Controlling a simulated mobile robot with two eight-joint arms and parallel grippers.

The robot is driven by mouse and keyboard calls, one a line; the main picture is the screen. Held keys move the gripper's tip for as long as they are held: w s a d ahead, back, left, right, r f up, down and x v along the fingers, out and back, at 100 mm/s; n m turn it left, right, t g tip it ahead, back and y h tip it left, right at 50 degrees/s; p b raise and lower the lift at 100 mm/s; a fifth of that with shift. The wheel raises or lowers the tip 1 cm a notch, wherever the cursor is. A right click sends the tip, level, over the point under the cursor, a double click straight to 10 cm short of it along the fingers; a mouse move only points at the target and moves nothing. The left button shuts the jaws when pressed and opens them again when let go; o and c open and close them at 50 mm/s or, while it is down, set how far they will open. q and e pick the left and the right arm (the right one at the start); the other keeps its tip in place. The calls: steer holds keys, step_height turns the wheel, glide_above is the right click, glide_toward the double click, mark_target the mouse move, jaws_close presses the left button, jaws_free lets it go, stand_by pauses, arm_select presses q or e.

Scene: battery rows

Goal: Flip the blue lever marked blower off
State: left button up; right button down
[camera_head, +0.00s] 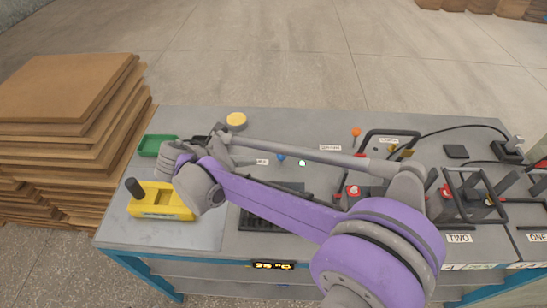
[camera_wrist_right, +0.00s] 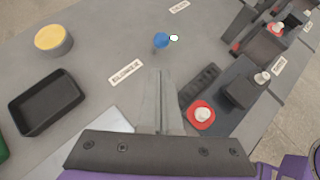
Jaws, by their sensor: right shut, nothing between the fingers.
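The blue lever's ball knob (camera_head: 281,157) shows on the grey bench top, just right of a small white label (camera_head: 262,161). In the right wrist view the blue knob (camera_wrist_right: 160,40) lies beyond my fingertips, and the label reading BLOWER (camera_wrist_right: 126,72) is left of them. A small pale lamp (camera_wrist_right: 174,38) sits beside the knob. My right gripper (camera_wrist_right: 160,72) is shut and empty, apart from the knob in the picture. In the head view the right gripper (camera_head: 238,160) is partly hidden by its own wrist. My left gripper is not in view.
A yellow-topped round container (camera_head: 236,120), a green tray (camera_head: 158,145) and a yellow tool (camera_head: 160,203) are at the left. An orange-knobbed lever (camera_head: 356,132) stands farther right. Black frames and red-collared parts (camera_head: 447,191) crowd the right side.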

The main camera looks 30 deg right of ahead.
mark_target(281, 157)
steer(key=shift+a, duration=0.1)
steer(key=x, duration=1)
steer(key=shift+r, duration=0.15)
stand_by(0.3)
steer(key=shift+w+r, duration=0.1)
steer(key=shift+w, duration=0.15)
steer(key=shift+w+d+r+g+y, duration=0.1)
steer(key=shift+d+g+y, duration=0.15)
steer(key=shift+g+y, duration=0.15)
steer(key=shift+w+d+r+n+g+y+p, duration=0.2)
steer(key=shift+w+d+n+g+y+p, duration=0.1)
steer(key=shift+w+g, duration=0.1)
steer(key=shift+w+d+r+n+g+y+p, duration=0.2)
steer(key=shift+w+r+n+g+y+p, duration=0.1)
steer(key=shift+w+g, duration=0.1)
steer(key=shift+w+d+n+g+y+p, duration=0.3)
steer(key=shift+w+d+n+g+y, duration=0.15)
steer(key=shift+w+g+y, duration=0.35)
steer(key=shift+r, duration=0.15)
